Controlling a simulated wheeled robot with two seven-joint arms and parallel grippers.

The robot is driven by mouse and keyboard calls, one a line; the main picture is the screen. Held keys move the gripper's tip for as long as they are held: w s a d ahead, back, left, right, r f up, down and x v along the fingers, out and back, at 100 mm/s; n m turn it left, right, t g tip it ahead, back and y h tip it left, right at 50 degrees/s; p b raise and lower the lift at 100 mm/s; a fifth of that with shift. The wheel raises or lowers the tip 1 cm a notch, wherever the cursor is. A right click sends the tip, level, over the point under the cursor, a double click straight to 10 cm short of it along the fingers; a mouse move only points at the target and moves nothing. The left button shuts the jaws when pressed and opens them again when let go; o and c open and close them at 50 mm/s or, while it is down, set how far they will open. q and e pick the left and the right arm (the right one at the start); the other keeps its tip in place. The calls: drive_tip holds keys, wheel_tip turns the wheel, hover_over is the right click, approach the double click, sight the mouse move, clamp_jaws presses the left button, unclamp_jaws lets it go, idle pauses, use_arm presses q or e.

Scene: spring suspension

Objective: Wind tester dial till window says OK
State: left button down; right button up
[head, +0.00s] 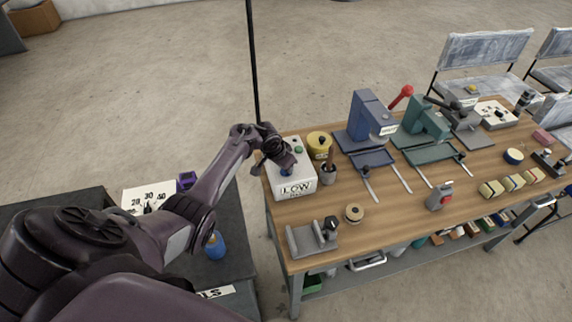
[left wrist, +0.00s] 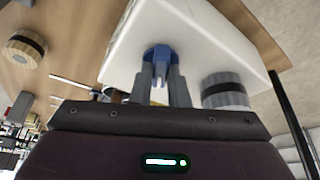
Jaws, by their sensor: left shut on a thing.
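The tester is a white box (head: 279,184) at the left end of the wooden bench. Its front window (head: 297,187) reads LOW, with a smaller line below too small to read. My left gripper (head: 286,169) is over the top of the box at the blue dial (head: 286,173), which it partly hides. In the left wrist view, the blue dial (left wrist: 160,52) sits against the white box (left wrist: 205,35), and the fingers of my left gripper (left wrist: 161,85) are shut on it, one on each side. My right gripper is in neither view.
A yellow tin (head: 319,144) and a brown-handled tool in a cup (head: 329,174) stand close right of the tester. A grey fixture (head: 312,239) and a round tan disc (head: 354,212) lie in front. Blue (head: 368,118) and green presses stand farther right.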

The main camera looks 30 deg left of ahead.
sight(276, 173)
use_arm(q)
drive_tip(key=shift+a+f+m+h+b, duration=0.15)
drive_tip(key=shift+m+h+b, duration=0.25)
drive_tip(key=shift+m, duration=0.5)
drive_tip(key=shift+m+g+h+b, duration=0.3)
drive_tip(key=shift+m+b, duration=0.25)
drive_tip(key=shift+m, duration=0.35)
drive_tip(key=shift+m+g+h+b, duration=0.4)
drive_tip(key=shift+m+h+b, duration=0.1)
drive_tip(key=shift+m+b, duration=1.05)
drive_tip(key=c, duration=1.4)
unclamp_jaws()
drive_tip(key=v, duration=0.8)
